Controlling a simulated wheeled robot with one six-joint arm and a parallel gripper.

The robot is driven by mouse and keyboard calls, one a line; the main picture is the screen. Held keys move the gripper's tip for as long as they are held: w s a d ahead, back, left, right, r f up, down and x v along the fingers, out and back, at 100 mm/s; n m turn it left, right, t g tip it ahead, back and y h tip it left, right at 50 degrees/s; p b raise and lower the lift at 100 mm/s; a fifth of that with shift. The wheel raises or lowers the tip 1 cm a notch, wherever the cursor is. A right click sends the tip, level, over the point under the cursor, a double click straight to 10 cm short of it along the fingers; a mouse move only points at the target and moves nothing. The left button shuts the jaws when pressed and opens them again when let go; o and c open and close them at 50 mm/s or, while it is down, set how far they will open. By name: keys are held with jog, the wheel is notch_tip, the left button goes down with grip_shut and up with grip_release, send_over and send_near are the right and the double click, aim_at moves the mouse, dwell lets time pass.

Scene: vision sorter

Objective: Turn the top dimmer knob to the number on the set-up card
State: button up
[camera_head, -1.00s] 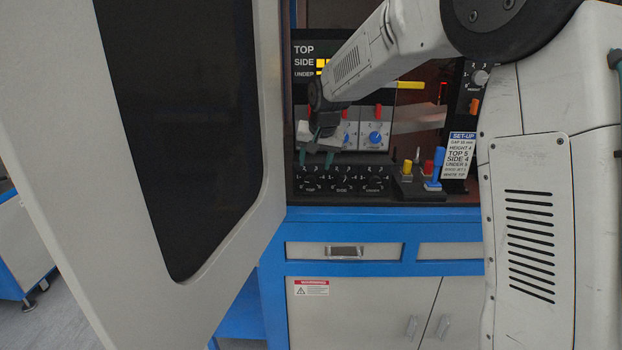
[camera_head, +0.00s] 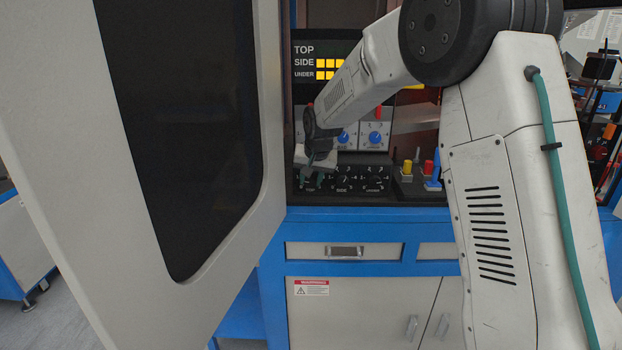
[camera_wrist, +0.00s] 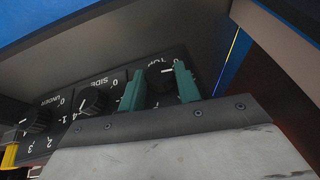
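The top dimmer knob (camera_wrist: 158,82) is black with a white pointer mark; in the wrist view it sits between my gripper's two green fingers (camera_wrist: 160,90). The fingers are apart, one on each side of it; I cannot tell whether they touch it. Its exact setting is unclear. In the head view my gripper (camera_head: 312,178) points down at the left end of the dimmer panel and hides this knob. The display (camera_head: 318,62) shows yellow bars for SIDE and UNDER, and none visible for TOP. The set-up card is hidden behind my arm; the earlier frame shows TOP 5 on it.
The side knob (camera_wrist: 93,102) and under knob (camera_wrist: 37,121) are close beside my gripper. Blue knobs (camera_head: 375,139) are on the panel above. Yellow, red and blue controls (camera_head: 428,168) stand to the right. The large open door (camera_head: 273,100) is close on the left.

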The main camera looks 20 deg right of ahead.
jog(key=c, duration=0.4)
jog(key=shift+c, duration=0.2)
jog(key=shift+d, duration=0.1)
jog(key=shift+d+f+m+t+y, duration=0.15)
jog(key=shift+t+y, duration=0.1)
jog(key=shift+y, duration=0.4)
jog(key=shift+d+r+m+t+y, duration=0.15)
jog(key=shift+t+y, duration=0.1)
jog(key=shift+y, duration=0.4)
jog(key=shift+s+f+m+t+y, duration=0.15)
jog(key=shift+t+y, duration=0.1)
jog(key=shift+y, duration=0.35)
jog(key=shift+w+f+m+t+y, duration=0.15)
jog(key=shift+t+y, duration=0.1)
jog(key=shift+y, duration=0.35)
jog(key=shift+s+r, duration=0.1)
jog(key=shift+s, duration=0.05)
jog(key=o, duration=1)
